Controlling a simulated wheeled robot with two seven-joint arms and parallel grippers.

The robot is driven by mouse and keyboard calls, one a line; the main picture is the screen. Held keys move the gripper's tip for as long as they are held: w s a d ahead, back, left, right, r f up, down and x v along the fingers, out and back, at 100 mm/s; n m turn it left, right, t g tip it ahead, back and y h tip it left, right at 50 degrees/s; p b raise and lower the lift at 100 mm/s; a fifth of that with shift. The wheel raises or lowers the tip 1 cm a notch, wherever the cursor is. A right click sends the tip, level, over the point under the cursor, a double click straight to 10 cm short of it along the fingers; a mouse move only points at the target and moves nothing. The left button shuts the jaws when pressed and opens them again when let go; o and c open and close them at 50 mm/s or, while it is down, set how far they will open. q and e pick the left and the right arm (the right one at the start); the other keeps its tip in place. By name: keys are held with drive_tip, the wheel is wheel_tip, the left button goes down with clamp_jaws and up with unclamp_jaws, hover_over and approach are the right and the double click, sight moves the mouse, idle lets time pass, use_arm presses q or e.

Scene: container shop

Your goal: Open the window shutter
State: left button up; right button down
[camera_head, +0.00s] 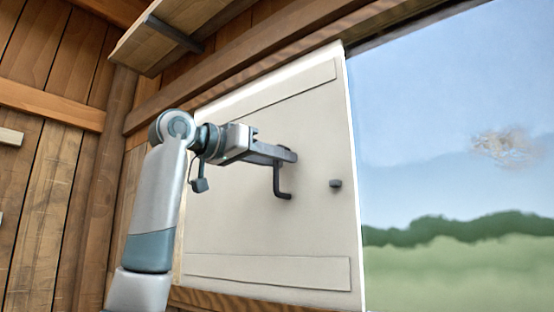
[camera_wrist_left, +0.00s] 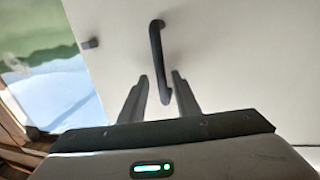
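The window shutter (camera_head: 268,225) is a cream panel with raised strips at top and bottom, and it covers the left part of the window opening. A dark bar handle (camera_head: 281,185) stands out from its middle. My left gripper (camera_head: 286,154) is at the upper end of the handle. In the left wrist view, the gripper (camera_wrist_left: 159,83) is open, with one finger on each side of the handle (camera_wrist_left: 158,55). The right gripper is in neither view.
A small dark knob (camera_head: 335,183) sits on the shutter to the right of the handle. The opening at right shows sky and green hills. A wooden shelf (camera_head: 165,40) juts out above my left arm. Wooden plank walls (camera_head: 50,180) stand at left.

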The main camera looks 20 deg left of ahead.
use_arm(q)
drive_tip(key=shift+a, duration=0.15)
drive_tip(key=b+v, duration=0.7)
drive_tip(key=v, duration=1)
drive_tip(key=shift+s, duration=0.2)
